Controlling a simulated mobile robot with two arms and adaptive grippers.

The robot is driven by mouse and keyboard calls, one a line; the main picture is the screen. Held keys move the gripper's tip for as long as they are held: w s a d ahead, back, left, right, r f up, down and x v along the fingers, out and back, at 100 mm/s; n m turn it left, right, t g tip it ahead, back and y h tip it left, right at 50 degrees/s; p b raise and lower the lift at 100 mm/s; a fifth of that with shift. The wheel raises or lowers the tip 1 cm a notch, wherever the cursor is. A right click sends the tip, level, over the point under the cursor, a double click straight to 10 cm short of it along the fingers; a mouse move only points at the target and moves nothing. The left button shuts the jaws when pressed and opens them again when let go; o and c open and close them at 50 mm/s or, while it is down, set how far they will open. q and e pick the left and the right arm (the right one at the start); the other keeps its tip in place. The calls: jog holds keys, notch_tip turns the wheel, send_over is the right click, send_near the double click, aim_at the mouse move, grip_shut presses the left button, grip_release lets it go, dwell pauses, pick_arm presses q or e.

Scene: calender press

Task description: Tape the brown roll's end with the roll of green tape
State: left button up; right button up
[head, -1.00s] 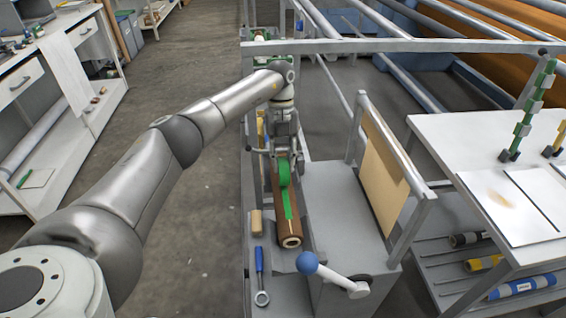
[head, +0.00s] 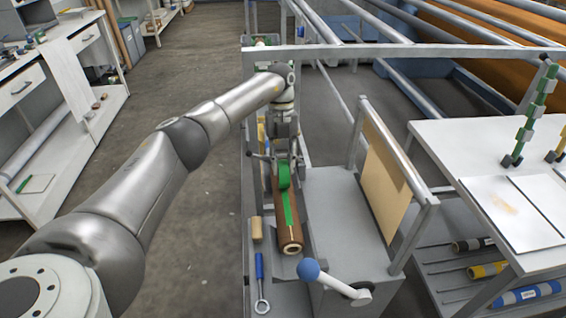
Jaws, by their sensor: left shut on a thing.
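The brown roll (head: 289,236) lies lengthwise in the grey machine's trough, its near end facing me with a pale core. My left gripper (head: 284,163) is over the far part of the brown roll, pointing down. It is shut on the roll of green tape (head: 284,176), which stands on edge at the top of the brown roll. A strip of green tape (head: 289,208) runs from the tape roll along the brown roll toward its near end. The gripper hides the far part of the brown roll. My right gripper is not in view.
A blue-knobbed lever (head: 309,269) stands close to the roll's near end. A wrench with a blue handle (head: 260,274) and a tan block (head: 257,228) lie left of it. A tan panel (head: 384,178) in a grey frame rises at right. A white table (head: 470,150) stands farther right.

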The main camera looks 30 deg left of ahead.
pick_arm(q)
jog(key=shift+r+p, duration=2.55)
jog(key=shift+r, duration=0.45)
jog(key=m, duration=0.1)
jog(key=d+r+m, duration=0.1)
jog(key=m, duration=0.1)
jog(key=m+y, duration=0.1)
jog(key=shift+d+r+m+g, duration=0.15)
jog(key=shift+d+m+g, duration=0.15)
jog(key=shift+m, duration=0.1)
jog(key=s+d+r+n+t, duration=0.1)
jog(key=s+d+n, duration=0.3)
jog(key=n, duration=0.7)
jog(key=s+d+r+n+t, duration=0.2)
jog(key=s+d+n+t, duration=0.1)
jog(key=s+n, duration=0.5)
jog(key=s+d+r+n+t+y, duration=0.1)
jog(key=s+d+n, duration=0.4)
jog(key=n, duration=0.9)
jog(key=shift+s+d+r+t, duration=0.2)
jog(key=shift+s+r+t, duration=0.5)
jog(key=shift+s+t, duration=0.3)
